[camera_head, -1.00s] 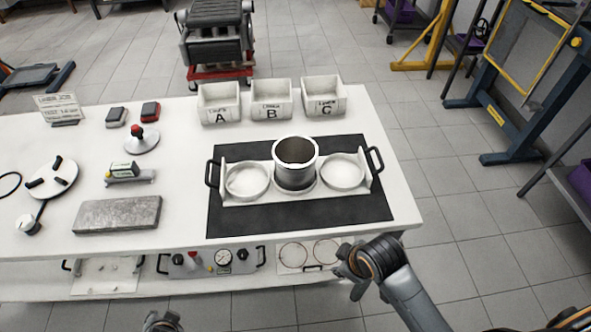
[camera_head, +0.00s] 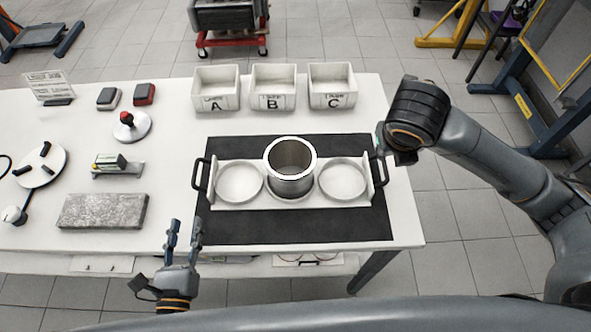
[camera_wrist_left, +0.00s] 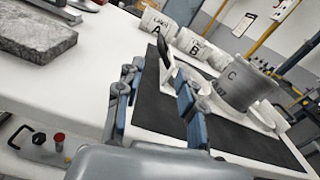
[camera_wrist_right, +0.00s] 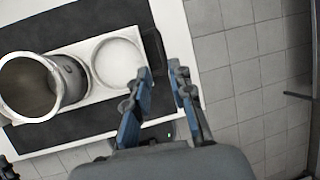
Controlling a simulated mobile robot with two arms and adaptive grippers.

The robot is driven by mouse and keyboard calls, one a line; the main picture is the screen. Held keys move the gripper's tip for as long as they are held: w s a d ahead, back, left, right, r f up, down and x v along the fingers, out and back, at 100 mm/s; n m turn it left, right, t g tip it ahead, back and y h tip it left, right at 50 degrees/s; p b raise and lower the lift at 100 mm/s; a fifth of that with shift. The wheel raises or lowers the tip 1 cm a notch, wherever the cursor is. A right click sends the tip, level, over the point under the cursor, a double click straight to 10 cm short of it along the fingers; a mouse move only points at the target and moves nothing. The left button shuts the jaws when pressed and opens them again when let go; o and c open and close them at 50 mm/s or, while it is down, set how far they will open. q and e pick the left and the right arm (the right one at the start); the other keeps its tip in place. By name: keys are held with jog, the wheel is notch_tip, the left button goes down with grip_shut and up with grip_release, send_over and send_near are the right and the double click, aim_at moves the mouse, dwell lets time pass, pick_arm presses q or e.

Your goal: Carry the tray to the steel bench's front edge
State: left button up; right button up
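The white tray (camera_head: 228,203) lies on a black mat (camera_head: 290,232) on the bench. It has a round recess on each side and an upright steel cylinder (camera_head: 290,168) in the middle. A black handle stands at each end: left handle (camera_head: 201,174), right handle (camera_head: 380,169). My left gripper (camera_head: 184,232) is open and empty, in front of the left handle and apart from it. My right gripper (camera_wrist_right: 160,74) is open beside the right handle (camera_wrist_right: 157,48); the wrist hides its fingers in the head view, and I cannot tell whether it touches.
Bins A (camera_head: 216,88), B (camera_head: 273,88) and C (camera_head: 332,87) stand behind the mat. A grey stone block (camera_head: 103,211) and small tools occupy the bench's left part. A narrow white strip of bench (camera_head: 300,247) is clear in front of the mat.

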aim_at(194, 177)
pick_arm(q)
jog(key=shift+s, duration=0.2)
pick_arm(e)
jog(key=shift+s+a+r, duration=0.1)
jog(key=shift+s+r, duration=0.05)
jog(key=shift+s, duration=0.05)
